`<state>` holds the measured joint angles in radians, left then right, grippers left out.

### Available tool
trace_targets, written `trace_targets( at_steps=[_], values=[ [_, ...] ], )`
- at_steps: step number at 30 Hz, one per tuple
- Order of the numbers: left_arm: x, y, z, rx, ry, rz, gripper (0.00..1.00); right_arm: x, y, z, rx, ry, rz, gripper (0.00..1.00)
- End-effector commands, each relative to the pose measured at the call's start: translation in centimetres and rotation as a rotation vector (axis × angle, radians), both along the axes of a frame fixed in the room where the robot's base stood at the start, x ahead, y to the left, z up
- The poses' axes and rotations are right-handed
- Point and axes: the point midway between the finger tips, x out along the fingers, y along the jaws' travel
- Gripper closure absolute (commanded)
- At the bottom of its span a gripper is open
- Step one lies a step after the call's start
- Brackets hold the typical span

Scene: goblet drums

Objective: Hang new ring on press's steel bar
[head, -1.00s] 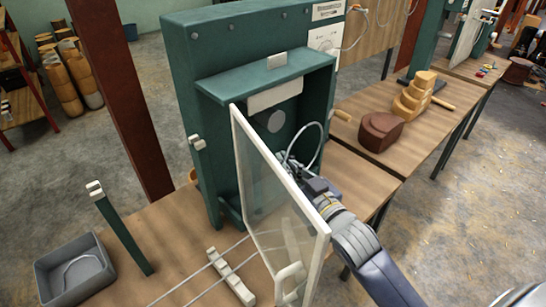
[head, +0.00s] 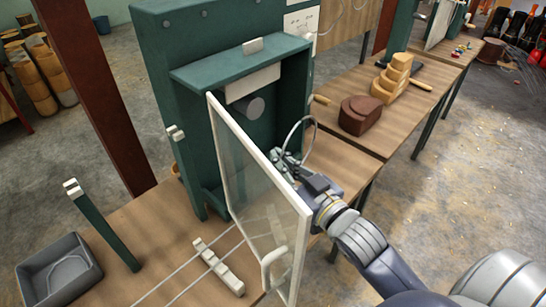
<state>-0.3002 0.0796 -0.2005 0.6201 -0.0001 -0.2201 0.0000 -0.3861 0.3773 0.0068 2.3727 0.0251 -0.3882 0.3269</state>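The green press (head: 166,75) stands on the wooden table, with its clear white-framed door (head: 262,190) swung open toward me. The steel bar (head: 256,107) is a short grey round stub inside the press, below a pale plate. My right gripper (head: 282,160) is behind the door's free side, in front of the press opening. It appears shut on a thin pale ring (head: 314,133), which loops up from the fingers. The ring is apart from the bar, to its right and nearer me. The fingertips are small and partly hidden by the door edge. My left gripper is out of view.
A grey bin (head: 38,262) with a faint rounded outline inside sits at the table's left, beside a green post (head: 108,232). Rails with a white block (head: 217,265) lie before the press. Another table (head: 400,125) holds wooden and brown blocks.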

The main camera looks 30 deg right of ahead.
Motion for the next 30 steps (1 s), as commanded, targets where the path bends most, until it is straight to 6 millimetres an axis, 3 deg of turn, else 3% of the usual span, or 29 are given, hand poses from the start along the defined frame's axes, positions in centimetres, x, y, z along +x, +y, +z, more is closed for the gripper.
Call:
trace_targets(
  at_steps=[30],
  values=[
    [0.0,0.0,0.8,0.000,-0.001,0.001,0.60,-8.6,-3.1,0.1,0.001,0.002,0.000,1.00]
  ],
)
